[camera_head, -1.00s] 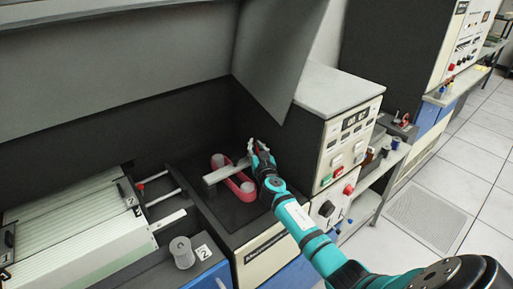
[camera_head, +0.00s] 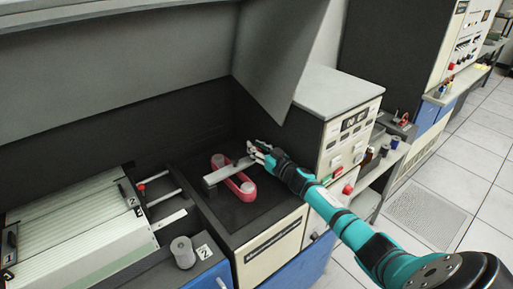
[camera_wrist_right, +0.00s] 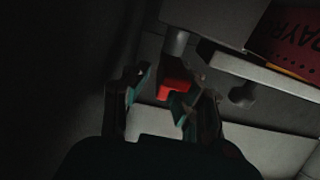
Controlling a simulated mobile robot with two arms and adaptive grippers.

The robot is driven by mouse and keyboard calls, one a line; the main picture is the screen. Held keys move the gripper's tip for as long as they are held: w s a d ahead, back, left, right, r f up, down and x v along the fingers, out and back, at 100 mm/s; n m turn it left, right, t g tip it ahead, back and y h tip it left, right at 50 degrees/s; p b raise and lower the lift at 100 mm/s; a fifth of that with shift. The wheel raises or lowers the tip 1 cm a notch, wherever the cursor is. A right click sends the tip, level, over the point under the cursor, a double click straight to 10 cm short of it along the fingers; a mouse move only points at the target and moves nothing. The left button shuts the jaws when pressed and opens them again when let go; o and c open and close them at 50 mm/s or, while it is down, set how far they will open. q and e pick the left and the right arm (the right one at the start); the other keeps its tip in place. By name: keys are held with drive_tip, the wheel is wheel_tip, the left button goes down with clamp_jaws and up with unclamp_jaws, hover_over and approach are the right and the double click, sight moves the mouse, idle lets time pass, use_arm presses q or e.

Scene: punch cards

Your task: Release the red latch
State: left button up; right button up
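The red latch (camera_wrist_right: 175,80) shows in the right wrist view as a small red block beside a grey post. It lies just ahead of and between the fingertips of my right gripper (camera_wrist_right: 165,100), which are spread apart; I cannot tell whether either touches it. In the head view my right gripper (camera_head: 258,152) is over the dark bay, at the far right end of a grey bar (camera_head: 226,173). The latch is hidden or too small to make out there. My left gripper is not in view.
A pink-red loop (camera_head: 233,181) lies under the grey bar. The control cabinet (camera_head: 344,130) stands close to the right of my arm. A slanted grey hood (camera_head: 275,55) hangs above. In the wrist view a card marked PAYR (camera_wrist_right: 294,48) sits at upper right.

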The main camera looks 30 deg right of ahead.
drive_tip(key=shift+o, duration=0.4)
drive_tip(key=shift+s, duration=0.1)
drive_tip(key=s, duration=0.8)
drive_tip(key=s+d, duration=0.1)
drive_tip(key=s, duration=0.2)
drive_tip(key=shift+s, duration=0.4)
